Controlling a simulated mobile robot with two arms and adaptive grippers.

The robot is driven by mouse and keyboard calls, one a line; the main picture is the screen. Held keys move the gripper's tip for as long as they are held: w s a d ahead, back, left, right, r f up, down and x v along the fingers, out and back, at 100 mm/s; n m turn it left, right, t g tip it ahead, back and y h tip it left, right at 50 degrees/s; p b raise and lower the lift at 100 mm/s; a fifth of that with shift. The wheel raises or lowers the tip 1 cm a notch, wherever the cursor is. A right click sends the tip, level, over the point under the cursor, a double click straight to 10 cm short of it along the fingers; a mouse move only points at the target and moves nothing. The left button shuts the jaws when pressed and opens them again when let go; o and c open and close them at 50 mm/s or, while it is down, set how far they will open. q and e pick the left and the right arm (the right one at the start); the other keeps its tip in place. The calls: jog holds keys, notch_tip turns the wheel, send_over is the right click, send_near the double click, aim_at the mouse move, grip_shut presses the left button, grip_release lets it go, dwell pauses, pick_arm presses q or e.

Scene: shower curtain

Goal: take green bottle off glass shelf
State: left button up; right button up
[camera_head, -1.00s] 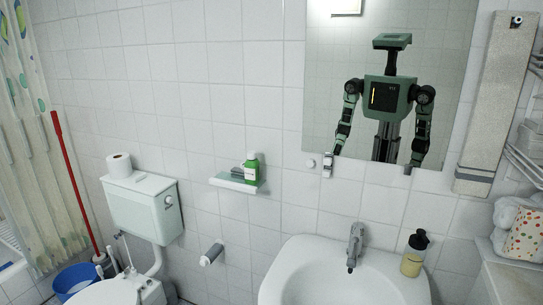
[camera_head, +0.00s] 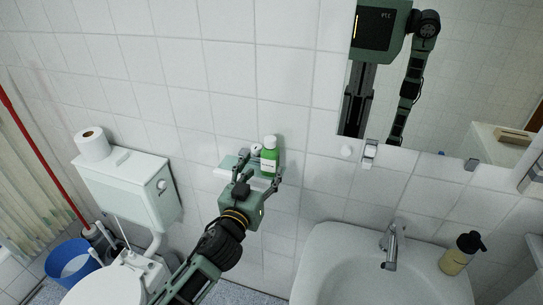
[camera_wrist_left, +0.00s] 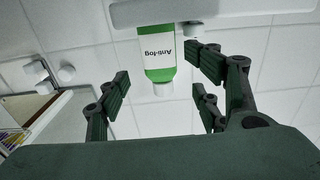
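The green bottle (camera_head: 269,157) has a white cap and a white label and stands upright at the right end of the small glass shelf (camera_head: 229,166) on the tiled wall. My left gripper (camera_head: 256,178) is just in front of the shelf, with its fingers spread. In the left wrist view the bottle (camera_wrist_left: 157,58) appears upside down, between and beyond the open fingers (camera_wrist_left: 160,92), not visibly gripped. The shelf's edge (camera_wrist_left: 240,9) runs along the top there. My right gripper is not in view directly.
A small item (camera_head: 256,149) stands on the shelf left of the bottle. The toilet tank (camera_head: 135,190) with a paper roll (camera_head: 92,143) is to the left. The sink (camera_head: 340,262) with a soap dispenser (camera_head: 461,252) is to the right. A mirror (camera_head: 450,90) hangs above the sink.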

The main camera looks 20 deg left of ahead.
aim_at(267, 163)
pick_arm(q)
jog(key=shift+w+d, duration=0.3)
jog(key=shift+w, duration=0.6)
jog(key=shift+w+f, duration=0.1)
jog(key=shift+w, duration=0.2)
jog(key=shift+w+a+p, duration=0.2)
jog(key=shift+w+p, duration=0.05)
jog(key=shift+p, duration=0.15)
jog(key=w, duration=0.1)
jog(key=w+p, duration=0.1)
jog(key=w, duration=0.2)
jog(key=shift+f, duration=0.25)
jog(key=shift+w+f, duration=0.1)
jog(key=shift+w, duration=0.2)
jog(key=shift+s, duration=0.1)
jog(key=shift+c, duration=0.7)
jog(key=c, duration=1.1)
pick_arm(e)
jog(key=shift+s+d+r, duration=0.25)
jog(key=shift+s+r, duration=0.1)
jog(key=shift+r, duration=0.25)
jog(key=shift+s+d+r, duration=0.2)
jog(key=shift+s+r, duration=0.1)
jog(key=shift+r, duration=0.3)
